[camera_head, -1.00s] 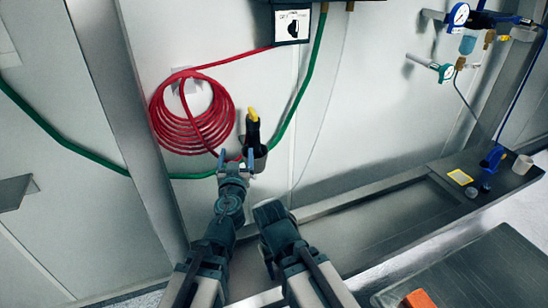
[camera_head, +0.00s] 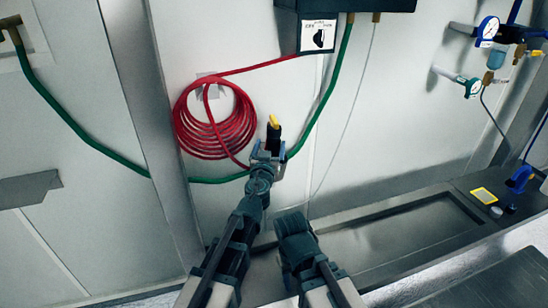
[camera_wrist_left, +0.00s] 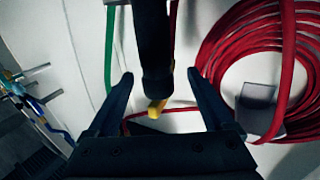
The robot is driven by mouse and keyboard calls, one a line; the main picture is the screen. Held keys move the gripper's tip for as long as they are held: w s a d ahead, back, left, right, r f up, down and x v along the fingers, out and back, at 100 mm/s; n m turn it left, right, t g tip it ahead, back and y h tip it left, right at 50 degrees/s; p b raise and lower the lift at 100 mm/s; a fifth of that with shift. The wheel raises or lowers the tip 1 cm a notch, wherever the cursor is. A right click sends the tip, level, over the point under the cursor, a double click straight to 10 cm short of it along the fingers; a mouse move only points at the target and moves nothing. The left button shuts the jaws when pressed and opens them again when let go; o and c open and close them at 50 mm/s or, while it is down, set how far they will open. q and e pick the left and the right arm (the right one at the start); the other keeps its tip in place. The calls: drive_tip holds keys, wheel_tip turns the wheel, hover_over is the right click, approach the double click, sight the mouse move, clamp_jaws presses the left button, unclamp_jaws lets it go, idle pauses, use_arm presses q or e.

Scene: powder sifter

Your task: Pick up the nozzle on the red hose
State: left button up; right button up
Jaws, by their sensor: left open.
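The nozzle (camera_head: 273,131) is a dark body with a yellow tip. It hangs in front of the wall, right of the coiled red hose (camera_head: 214,118). My left gripper (camera_head: 267,153) is at its lower part and hides some of it. In the left wrist view the nozzle (camera_wrist_left: 154,45) runs between the two spread fingers of my left gripper (camera_wrist_left: 160,77), with a gap on both sides. The coiled red hose (camera_wrist_left: 248,60) is on the right there. My right gripper (camera_head: 294,222) is lower, beside the left arm; its fingers are not clear.
A green hose (camera_head: 318,112) runs along the wall behind the nozzle. A dark box (camera_head: 345,12) hangs above. Gauges (camera_head: 489,28) are at upper right. A ledge (camera_head: 400,262) with a yellow-framed item (camera_head: 484,195) lies at lower right.

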sight(273, 143)
use_arm(q)
drive_tip(key=shift+w+d+f, duration=0.1)
drive_tip(key=shift+w+d, duration=0.1)
drive_tip(key=shift+w, duration=0.65)
drive_tip(key=shift+w+d+f, duration=0.1)
drive_tip(key=shift+w+d, duration=0.1)
drive_tip(key=shift+w, duration=0.65)
drive_tip(key=shift+w+d+f, duration=0.1)
drive_tip(key=shift+w+d, duration=0.1)
drive_tip(key=shift+w, duration=0.65)
drive_tip(key=shift+s, duration=0.1)
clamp_jaws()
